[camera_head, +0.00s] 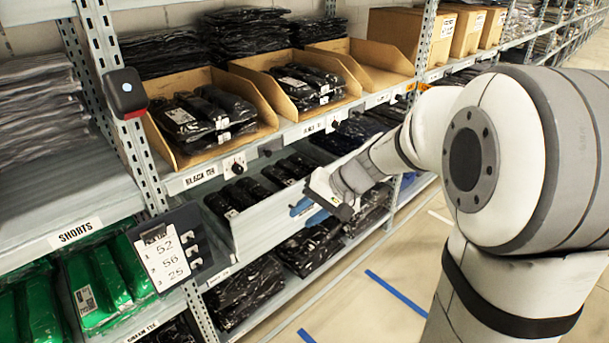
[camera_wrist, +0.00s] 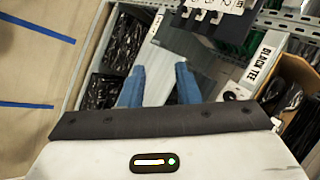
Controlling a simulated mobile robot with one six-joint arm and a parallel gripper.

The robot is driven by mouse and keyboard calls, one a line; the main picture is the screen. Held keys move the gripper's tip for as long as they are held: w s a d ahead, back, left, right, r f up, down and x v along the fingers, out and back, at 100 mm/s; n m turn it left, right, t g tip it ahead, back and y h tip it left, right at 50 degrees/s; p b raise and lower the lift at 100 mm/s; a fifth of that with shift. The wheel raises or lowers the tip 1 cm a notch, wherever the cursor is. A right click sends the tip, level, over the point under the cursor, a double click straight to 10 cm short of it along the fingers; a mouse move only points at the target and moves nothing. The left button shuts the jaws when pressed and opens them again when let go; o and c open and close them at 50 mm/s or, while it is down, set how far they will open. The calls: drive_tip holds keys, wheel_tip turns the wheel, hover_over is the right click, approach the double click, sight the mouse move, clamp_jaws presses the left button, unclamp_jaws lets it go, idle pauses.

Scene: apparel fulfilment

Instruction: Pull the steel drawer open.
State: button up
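The steel drawer (camera_head: 268,224) is a long pale grey bin at the middle level of the rack, under the "BLACK TEE" label. Its front stands out from the shelf, and dark packed garments show inside. My gripper (camera_head: 308,208) is in front of the drawer's face, with its blue fingers towards it. In the wrist view, the fingers of my gripper (camera_wrist: 160,84) are apart, with the grey drawer face (camera_wrist: 182,62) showing between and beyond them. Nothing is visibly held. I cannot make out a handle, or whether the fingers touch the drawer.
Cardboard bins (camera_head: 212,83) of black packs stand on the shelf above. A dark sign holder with a number card (camera_head: 165,258) hangs on the post at left. Black packs (camera_head: 243,292) lie on the lower shelf. The aisle floor (camera_head: 385,262) with blue tape is clear.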

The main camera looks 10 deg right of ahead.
drive_tip(key=w+d+f+m+t+y+b, duration=0.1)
drive_tip(key=w+d+f+m+t+b, duration=0.4)
drive_tip(key=w+f, duration=0.75)
drive_tip(key=w+d+f+m+t+y+b, duration=0.1)
drive_tip(key=w+d+f+m+t+b, duration=0.35)
drive_tip(key=w+f, duration=0.8)
drive_tip(key=shift+n+t, duration=0.25)
drive_tip(key=shift+n, duration=0.4)
drive_tip(key=w, duration=0.2)
drive_tip(key=w+a+b, duration=0.1)
drive_tip(key=w, duration=0.5)
drive_tip(key=shift+w+a+r+b, duration=0.25)
drive_tip(key=shift+r+b, duration=0.05)
drive_tip(key=shift+b, duration=0.1)
drive_tip(key=shift+c, duration=0.2)
clamp_jaws()
